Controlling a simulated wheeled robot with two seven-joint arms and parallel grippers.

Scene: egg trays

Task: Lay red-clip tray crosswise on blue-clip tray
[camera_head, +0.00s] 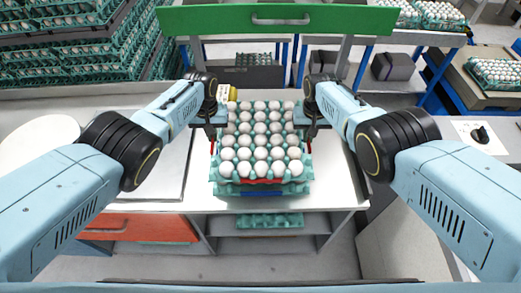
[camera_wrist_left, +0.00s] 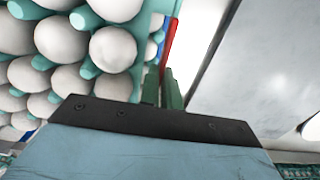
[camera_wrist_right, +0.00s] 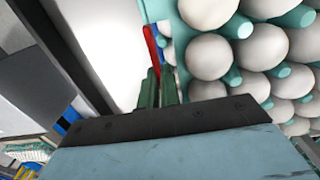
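The red-clip tray (camera_head: 225,185) is the top tray of a stack in the head view, full of white eggs, with a red clip at its front. The blue-clip tray (camera_head: 294,188) is under it, mostly hidden, with a blue clip at its front. The two look closely stacked and lined up. My left gripper (camera_head: 212,140) is at the left side and my right gripper (camera_head: 310,140) at the right side. In the wrist views the left fingers (camera_wrist_left: 162,90) and right fingers (camera_wrist_right: 160,88) are close together at red side tabs and look closed on them.
The stack stands on a white table (camera_head: 330,190) near its front edge. A grey panel (camera_head: 150,165) lies to the left. A green bar (camera_head: 275,20) crosses behind. More egg trays (camera_head: 75,70) are stacked at the far left.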

